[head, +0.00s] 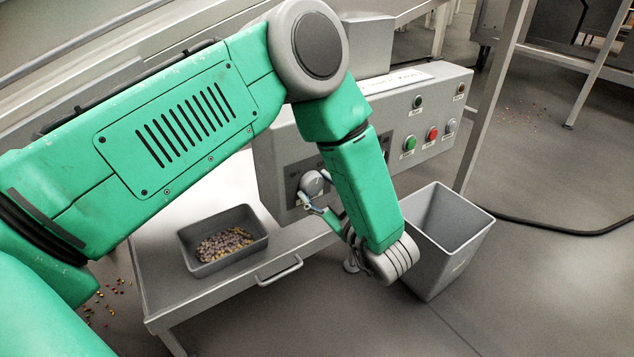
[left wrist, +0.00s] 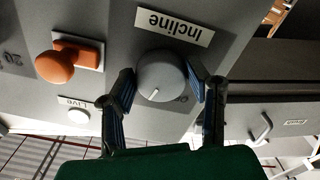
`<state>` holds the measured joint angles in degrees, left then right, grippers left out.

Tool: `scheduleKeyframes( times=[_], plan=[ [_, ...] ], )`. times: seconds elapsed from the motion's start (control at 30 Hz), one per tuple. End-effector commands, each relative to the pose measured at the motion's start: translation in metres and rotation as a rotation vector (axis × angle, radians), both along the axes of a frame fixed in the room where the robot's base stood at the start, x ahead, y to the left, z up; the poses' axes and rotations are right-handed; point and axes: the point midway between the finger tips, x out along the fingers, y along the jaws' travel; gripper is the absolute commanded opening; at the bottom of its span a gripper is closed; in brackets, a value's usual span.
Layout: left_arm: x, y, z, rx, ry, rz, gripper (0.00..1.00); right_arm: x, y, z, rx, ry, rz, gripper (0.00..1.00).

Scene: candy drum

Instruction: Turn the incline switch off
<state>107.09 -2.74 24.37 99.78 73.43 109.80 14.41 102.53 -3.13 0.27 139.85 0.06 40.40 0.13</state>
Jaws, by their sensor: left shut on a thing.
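The incline switch (left wrist: 162,77) is a round grey knob with a pale pointer mark, under the "Incline" label (left wrist: 174,23), which appears upside down in the left wrist view. My left gripper (left wrist: 160,92) has a blue finger on each side of the knob and is shut on it. In the head view the grey knob (head: 312,183) shows on the front of the control box (head: 275,165), with my left gripper (head: 318,198) at it. My green left arm hides part of the panel. My right gripper is not in view.
An orange knob (left wrist: 55,67) and a white "Live" button (left wrist: 79,116) sit beside the switch. The panel's right part has green (head: 409,143) and red (head: 432,133) buttons. A grey tray (head: 243,254) of candy stands on the table; a grey bin (head: 462,235) stands at right.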

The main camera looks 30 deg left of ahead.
Motion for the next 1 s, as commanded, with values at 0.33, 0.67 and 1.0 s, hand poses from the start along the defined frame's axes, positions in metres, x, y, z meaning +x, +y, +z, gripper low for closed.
scheduleKeyframes(
  times=[0.33,0.67,1.0],
  plan=[
    [-0.001,-0.003,0.0,-0.129,-0.296,-0.001,0.15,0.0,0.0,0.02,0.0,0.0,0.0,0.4],
    [-0.001,-0.002,-0.001,-0.25,-0.582,0.003,0.15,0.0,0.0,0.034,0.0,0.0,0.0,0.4],
    [-0.002,-0.002,-0.002,-0.356,-0.831,0.007,0.14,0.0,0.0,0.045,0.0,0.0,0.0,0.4]
  ],
)
